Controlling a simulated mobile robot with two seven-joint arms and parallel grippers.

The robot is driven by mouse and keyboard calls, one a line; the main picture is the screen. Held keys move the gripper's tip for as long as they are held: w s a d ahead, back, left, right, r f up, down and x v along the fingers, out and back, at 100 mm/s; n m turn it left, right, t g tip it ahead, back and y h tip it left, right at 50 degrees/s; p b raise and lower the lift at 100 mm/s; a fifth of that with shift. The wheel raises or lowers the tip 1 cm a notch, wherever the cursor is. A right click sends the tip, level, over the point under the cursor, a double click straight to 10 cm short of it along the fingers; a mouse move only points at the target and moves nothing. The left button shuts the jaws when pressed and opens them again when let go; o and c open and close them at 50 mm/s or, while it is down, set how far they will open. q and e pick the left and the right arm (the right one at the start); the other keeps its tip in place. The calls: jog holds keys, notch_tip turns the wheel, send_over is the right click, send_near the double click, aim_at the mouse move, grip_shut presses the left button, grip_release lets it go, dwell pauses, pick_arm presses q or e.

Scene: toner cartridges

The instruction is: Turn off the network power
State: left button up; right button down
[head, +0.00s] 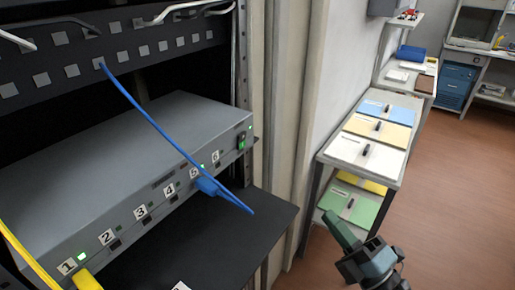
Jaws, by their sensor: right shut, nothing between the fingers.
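A grey network box (110,165) sits on a black shelf in the rack at the left. Its front has several numbered ports. A small dark switch (241,143), lit green, is at the right end of its front, with a green light above it. A blue plug (207,186) is at port 5 and a yellow plug (86,280) is at port 1. My right gripper (329,215) is shut and empty at the lower right, well to the right of and below the switch, apart from the box. My left gripper is not in view.
The black shelf (245,215) juts out below the box. A blue cable (150,118) hangs across the box's front. A rack post (240,60) stands beside it. A shelf unit with several folders (376,130) is behind my right gripper. Open floor (460,190) is at the right.

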aim_at(243, 137)
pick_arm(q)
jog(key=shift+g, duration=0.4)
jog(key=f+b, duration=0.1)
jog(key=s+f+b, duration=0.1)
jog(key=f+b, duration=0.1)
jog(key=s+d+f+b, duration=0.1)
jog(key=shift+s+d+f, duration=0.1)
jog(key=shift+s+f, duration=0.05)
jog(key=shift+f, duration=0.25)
pick_arm(e)
jog(key=w+a+r+n+g+y, duration=0.1)
jog(key=r+n+g, duration=0.2)
jog(key=n, duration=0.7)
jog(key=w+a+r+n+g+y, duration=0.1)
jog(key=w+a+r+n+g, duration=0.1)
jog(key=r+n, duration=0.4)
jog(key=n+g, duration=0.1)
jog(key=n, duration=0.4)
jog(key=shift+w+a+g+y, duration=0.2)
jog(key=shift+w+g+y, duration=0.05)
jog(key=shift+g+y, duration=0.15)
jog(key=shift+a, duration=0.1)
